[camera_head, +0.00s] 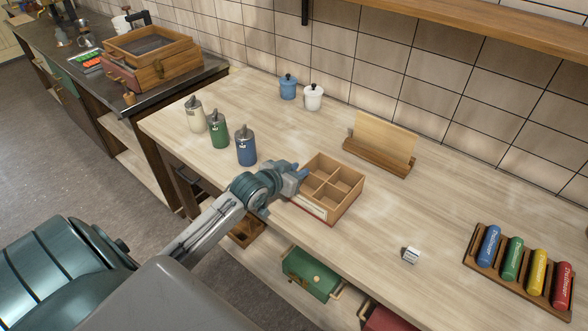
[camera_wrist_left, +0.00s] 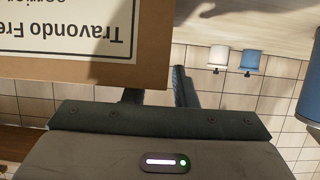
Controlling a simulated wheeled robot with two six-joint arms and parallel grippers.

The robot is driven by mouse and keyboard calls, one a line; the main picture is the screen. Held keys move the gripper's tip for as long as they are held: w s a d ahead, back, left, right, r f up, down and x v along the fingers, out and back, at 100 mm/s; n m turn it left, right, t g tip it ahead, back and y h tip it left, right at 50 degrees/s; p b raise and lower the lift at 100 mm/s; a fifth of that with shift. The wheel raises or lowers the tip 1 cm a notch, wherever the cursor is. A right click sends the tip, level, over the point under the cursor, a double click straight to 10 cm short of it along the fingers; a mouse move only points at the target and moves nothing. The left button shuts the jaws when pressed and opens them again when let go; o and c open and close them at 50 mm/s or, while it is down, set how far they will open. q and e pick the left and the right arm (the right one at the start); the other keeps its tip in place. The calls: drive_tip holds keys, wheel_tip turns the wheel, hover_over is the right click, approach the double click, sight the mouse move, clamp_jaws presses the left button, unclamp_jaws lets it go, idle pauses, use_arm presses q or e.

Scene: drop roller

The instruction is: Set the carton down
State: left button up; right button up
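The carton (camera_head: 345,205) is a brown open box with several compartments and a white label on its front. It is upright at the table's front edge; I cannot tell whether its base touches the top. My left gripper (camera_head: 300,176) is at its left wall. In the left wrist view the carton (camera_wrist_left: 152,50) shows upside down, its label partly readable. The left gripper's fingers (camera_wrist_left: 158,92) straddle the side wall, one outside and one partly hidden behind the front panel. They look closed on the wall. My right gripper is not in view.
Three canisters (camera_head: 246,148) stand left of the carton. Two lidded pots (camera_head: 313,97) and a wooden stand (camera_head: 380,145) are behind. A small white block (camera_head: 410,255) and a rack of coloured rolls (camera_head: 475,258) are right. The tabletop between carton and rack is mostly clear.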

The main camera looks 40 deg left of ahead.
use_arm(q)
drive_tip(key=d+v, duration=0.1)
drive_tip(key=v, duration=1.1)
drive_tip(key=shift+a+r+b, duration=0.2)
drive_tip(key=shift+a+b, duration=0.15)
drive_tip(key=shift+a, duration=0.1)
